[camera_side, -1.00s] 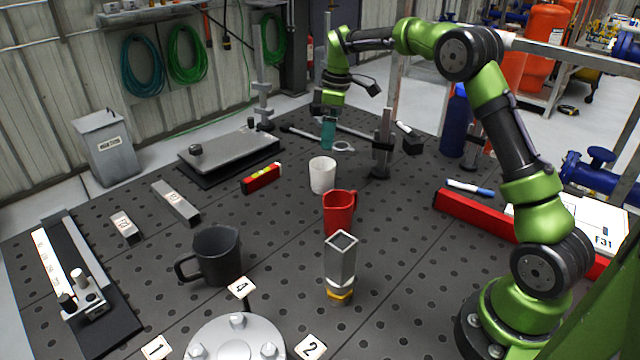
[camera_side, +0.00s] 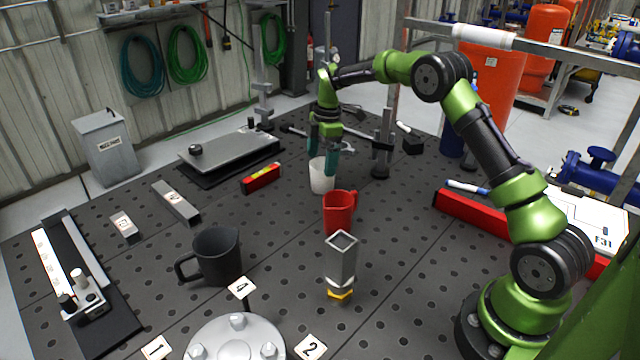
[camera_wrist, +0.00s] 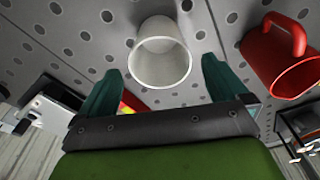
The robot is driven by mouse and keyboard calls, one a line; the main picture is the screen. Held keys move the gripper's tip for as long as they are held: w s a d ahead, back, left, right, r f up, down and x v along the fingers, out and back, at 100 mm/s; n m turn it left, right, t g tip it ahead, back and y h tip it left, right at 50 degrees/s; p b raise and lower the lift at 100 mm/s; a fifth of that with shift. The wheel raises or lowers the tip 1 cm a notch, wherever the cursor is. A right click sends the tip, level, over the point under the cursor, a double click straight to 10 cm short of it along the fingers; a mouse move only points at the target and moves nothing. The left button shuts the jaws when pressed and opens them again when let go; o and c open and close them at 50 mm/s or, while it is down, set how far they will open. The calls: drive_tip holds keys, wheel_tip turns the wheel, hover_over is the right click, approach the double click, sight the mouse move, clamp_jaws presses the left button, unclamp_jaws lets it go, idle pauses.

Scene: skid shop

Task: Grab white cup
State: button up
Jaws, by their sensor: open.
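The white cup (camera_side: 321,176) stands upright on the dark perforated table, behind the red mug (camera_side: 339,211). My gripper (camera_side: 325,170) is at the cup in the side view, with its teal fingers spread and partly overlapping the cup. In the wrist view the white cup (camera_wrist: 161,55) lies ahead, its open rim facing the camera. The open fingers (camera_wrist: 155,80) show on either side below the cup, and nothing is held between them. I cannot tell whether a finger touches the cup. The red mug also shows at right in the wrist view (camera_wrist: 275,62).
A square metal tube (camera_side: 341,262) stands in front of the red mug. A black mug (camera_side: 217,256) is at front left. A red level (camera_side: 261,178) lies left of the cup, and a clamp post (camera_side: 382,150) stands to its right.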

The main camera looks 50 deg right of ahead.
sight(322, 176)
drive_tip(key=shift+f, duration=3.1)
drive_tip(key=shift+c, duration=0.3)
drive_tip(key=c, duration=1)
